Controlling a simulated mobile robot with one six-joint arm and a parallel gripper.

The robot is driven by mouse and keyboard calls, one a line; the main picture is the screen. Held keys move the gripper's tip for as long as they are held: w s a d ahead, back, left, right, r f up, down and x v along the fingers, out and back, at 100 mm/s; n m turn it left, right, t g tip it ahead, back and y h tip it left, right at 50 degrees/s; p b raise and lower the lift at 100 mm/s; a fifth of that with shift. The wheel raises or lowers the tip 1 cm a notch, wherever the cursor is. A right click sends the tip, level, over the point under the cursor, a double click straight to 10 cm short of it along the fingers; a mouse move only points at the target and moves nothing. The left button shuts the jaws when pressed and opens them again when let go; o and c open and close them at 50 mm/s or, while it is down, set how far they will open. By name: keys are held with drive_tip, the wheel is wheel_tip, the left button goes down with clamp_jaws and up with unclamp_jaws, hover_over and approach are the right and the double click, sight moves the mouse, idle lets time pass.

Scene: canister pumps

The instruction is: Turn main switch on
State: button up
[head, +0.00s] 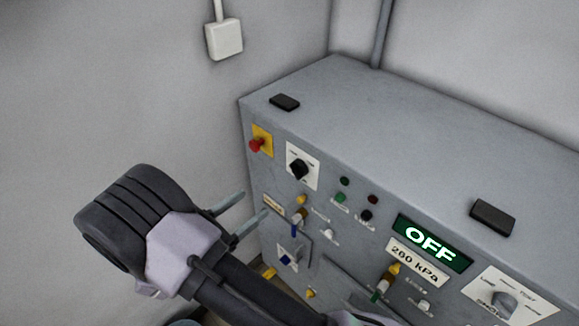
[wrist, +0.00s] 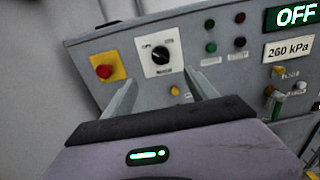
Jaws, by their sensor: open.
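The likely main switch is a black rotary knob (head: 298,168) on a white plate on the left of the grey cabinet's front. The knob also shows in the wrist view (wrist: 160,55), at the top centre, with small lettering above it that is too small to read surely. My gripper (head: 254,204) is open and empty, in front of the panel and a little below and left of the knob in the head view. In the wrist view my gripper's fingers (wrist: 160,78) are apart, with the knob just above and between their tips. No contact shows.
A red button on a yellow plate (head: 257,143) sits close left of the knob. Indicator lamps (head: 345,181), small valves (head: 299,216) and a green OFF display (head: 431,242) lie right and below. A wall (head: 120,90) stands at left.

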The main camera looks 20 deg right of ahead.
sight(297, 169)
drive_tip(key=b+x, duration=0.2)
drive_tip(key=x, duration=1.4)
drive_tip(key=shift+d, duration=0.1)
drive_tip(key=c, duration=1.4)
